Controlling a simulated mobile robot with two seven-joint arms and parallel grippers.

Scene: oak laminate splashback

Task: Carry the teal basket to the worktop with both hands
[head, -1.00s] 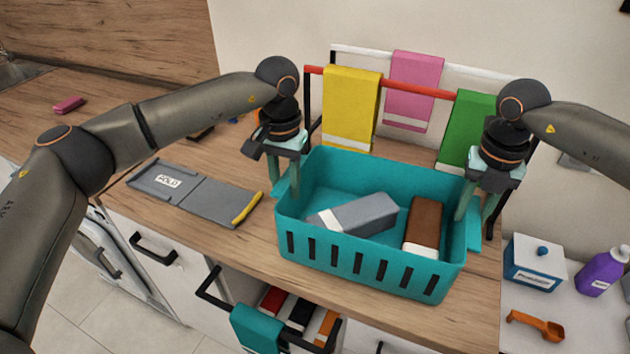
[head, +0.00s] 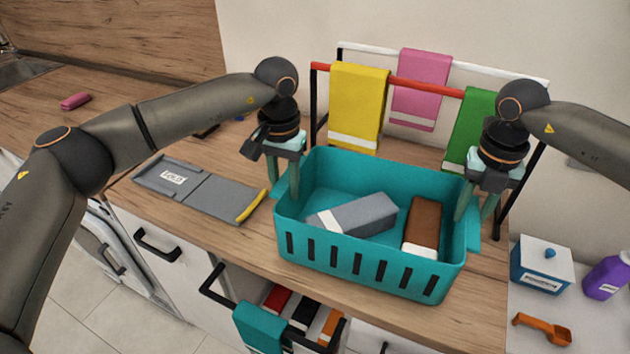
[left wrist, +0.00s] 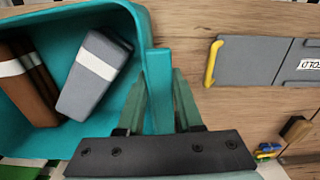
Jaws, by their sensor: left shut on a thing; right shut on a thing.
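The teal basket (head: 375,262) is at the worktop (head: 232,237), over its right part in the head view; I cannot tell whether its base touches the wood. It holds a grey folded item with a white band (head: 358,214) and a brown one with a white band (head: 424,224). My left gripper (head: 284,190) is shut on the basket's left side wall; the left wrist view shows its fingers (left wrist: 160,105) on both sides of the teal rim. My right gripper (head: 476,208) is shut on the right side. The basket looks about level.
A grey folding board (head: 200,188) with a yellow edge lies left of the basket. A towel rack (head: 425,88) with yellow, pink and green towels stands behind. An open drawer (head: 270,293) is below. A white-lidded box (head: 541,264) and purple bottle (head: 607,275) are at right.

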